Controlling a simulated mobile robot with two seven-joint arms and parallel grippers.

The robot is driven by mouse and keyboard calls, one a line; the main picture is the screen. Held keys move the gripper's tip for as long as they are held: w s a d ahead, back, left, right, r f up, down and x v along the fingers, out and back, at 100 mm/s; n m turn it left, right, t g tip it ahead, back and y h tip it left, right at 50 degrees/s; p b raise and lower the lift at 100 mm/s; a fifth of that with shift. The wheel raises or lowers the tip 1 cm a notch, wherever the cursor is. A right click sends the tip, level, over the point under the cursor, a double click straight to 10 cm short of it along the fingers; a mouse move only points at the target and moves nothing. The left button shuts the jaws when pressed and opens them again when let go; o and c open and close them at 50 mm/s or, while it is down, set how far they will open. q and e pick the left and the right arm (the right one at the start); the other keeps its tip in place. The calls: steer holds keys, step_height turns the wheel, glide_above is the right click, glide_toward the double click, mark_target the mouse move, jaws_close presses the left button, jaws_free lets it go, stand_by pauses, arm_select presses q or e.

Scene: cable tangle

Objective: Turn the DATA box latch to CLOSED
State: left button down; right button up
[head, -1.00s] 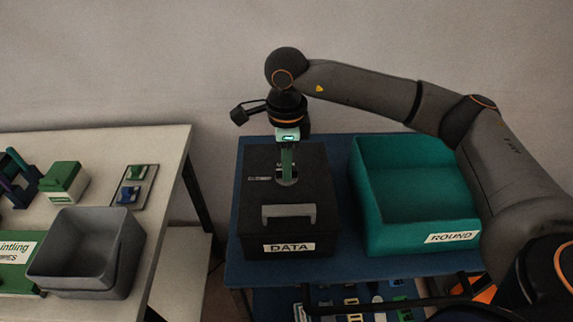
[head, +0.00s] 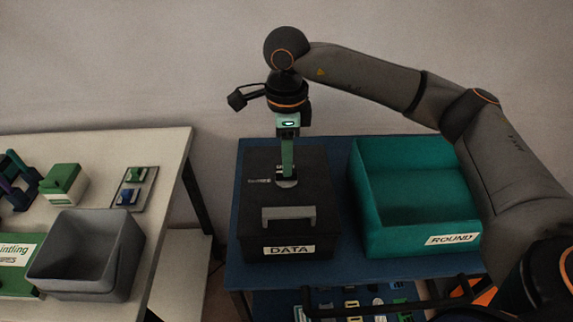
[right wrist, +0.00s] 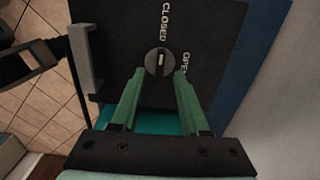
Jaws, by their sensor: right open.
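The black DATA box (head: 315,220) stands on the blue table, its label on the front and a grey handle (head: 288,213) on its lid. In the right wrist view its round latch knob (right wrist: 160,62) has a light bar running up and down the picture, in line with the word CLOSED (right wrist: 166,20). The word OPEN (right wrist: 185,62) is to the knob's right. My right gripper (head: 287,178) points down over the latch. In the right wrist view its green fingers (right wrist: 158,80) are apart and empty, with the knob showing between and beyond the tips. My left gripper is not in view.
A teal ROUND bin (head: 375,235) stands right of the box on the blue table (head: 240,275). A white table (head: 160,165) at left holds a grey bin (head: 72,275) and small green parts. A gap separates the tables. Several small items lie on a shelf below.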

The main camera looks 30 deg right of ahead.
step_height(320, 180, up, 9)
stand_by(0.8)
